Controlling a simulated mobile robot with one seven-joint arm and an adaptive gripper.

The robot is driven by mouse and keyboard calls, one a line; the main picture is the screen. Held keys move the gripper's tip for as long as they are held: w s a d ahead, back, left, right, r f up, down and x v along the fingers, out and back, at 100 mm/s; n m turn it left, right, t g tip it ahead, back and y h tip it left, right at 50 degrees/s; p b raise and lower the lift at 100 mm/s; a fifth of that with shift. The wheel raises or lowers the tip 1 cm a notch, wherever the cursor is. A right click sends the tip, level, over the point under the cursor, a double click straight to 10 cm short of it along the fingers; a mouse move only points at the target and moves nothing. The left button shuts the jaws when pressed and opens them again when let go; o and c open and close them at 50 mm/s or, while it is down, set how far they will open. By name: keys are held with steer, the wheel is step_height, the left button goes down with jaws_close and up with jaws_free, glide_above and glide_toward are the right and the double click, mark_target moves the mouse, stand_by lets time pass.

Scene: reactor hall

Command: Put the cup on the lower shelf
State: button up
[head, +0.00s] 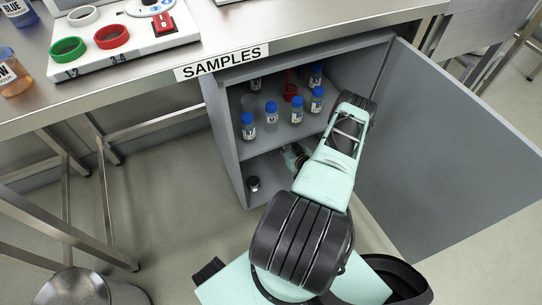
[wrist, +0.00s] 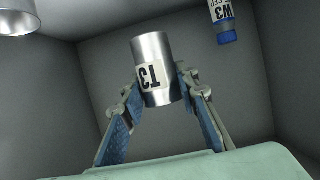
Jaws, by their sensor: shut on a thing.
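The cup in the wrist view is a shiny metal cylinder (wrist: 153,62) with a T3 label, which reads upside down in this picture. My gripper (wrist: 160,80) is shut on it, one finger on each side. Grey walls surround the cup. In the head view my arm reaches into the open grey cabinet (head: 226,150), with its end at the lower compartment. The cup itself is not clearly visible there. The lower shelf (head: 268,184) is partly hidden by my arm. I cannot tell whether the cup touches a surface.
Blue-capped vials (head: 271,116) and a red item (head: 291,93) stand on the upper shelf. A small dark-and-pale item (head: 253,184) is at the lower left. The wrist view shows a W3 vial (wrist: 222,22) and another metal piece (wrist: 17,15). The open door (head: 440,150) bounds the right.

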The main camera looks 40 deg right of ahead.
steer(key=w+a+f, duration=0.1)
steer(key=f, duration=0.1)
steer(key=w+a+f+b, duration=0.1)
steer(key=f, duration=0.1)
steer(key=a+f+b, duration=0.1)
steer(key=a+f, duration=0.1)
steer(key=shift+w, duration=0.4)
steer(key=shift+w+a+f+b, duration=0.15)
steer(key=shift+f+b, duration=0.7)
steer(key=shift+f, duration=0.7)
steer(key=shift+f, duration=0.1)
steer(key=o, duration=1.1)
steer(key=shift+o, duration=0.2)
